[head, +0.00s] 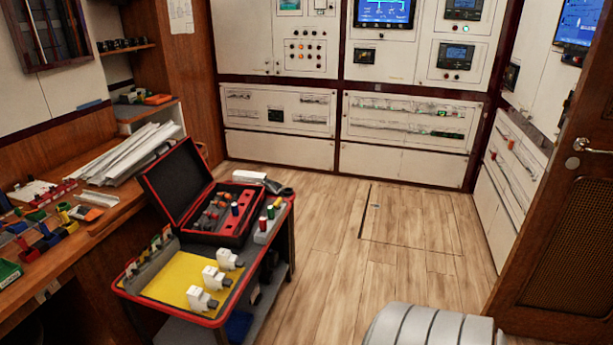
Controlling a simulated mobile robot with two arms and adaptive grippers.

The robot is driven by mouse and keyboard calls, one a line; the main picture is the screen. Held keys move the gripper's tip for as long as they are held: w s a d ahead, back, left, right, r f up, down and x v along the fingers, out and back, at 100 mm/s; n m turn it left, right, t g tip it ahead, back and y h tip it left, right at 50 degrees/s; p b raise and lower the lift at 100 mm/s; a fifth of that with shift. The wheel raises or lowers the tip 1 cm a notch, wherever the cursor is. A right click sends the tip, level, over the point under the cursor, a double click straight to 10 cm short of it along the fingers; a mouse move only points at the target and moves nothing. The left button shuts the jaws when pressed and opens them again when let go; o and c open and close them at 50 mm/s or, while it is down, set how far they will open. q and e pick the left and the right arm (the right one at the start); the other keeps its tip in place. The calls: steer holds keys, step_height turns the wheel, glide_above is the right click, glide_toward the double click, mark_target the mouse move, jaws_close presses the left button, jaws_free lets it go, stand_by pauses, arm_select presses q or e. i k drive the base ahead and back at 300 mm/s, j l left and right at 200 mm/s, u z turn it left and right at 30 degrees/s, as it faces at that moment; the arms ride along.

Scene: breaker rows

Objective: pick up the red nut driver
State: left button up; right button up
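A small red upright handle (270,212), which looks like the red nut driver, stands in a grey holder (264,238) on the right side of the tool cart. Neither of my grippers shows in the head view.
An open black and red case (177,187) with small parts sits left of the holder. White breakers (214,277) stand on a yellow mat (177,277) at the cart's front. A cluttered workbench (84,240) lies left. Wooden floor (395,258) right of the cart is clear.

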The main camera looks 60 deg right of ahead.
mark_target(263, 225)
steer(key=z, duration=1.6)
steer(key=i+j+z, duration=0.1)
steer(key=i+j, duration=0.4)
steer(key=i, duration=0.25)
steer(key=i+j, duration=0.6)
steer(key=i, duration=0.15)
steer(key=l+z, duration=0.05)
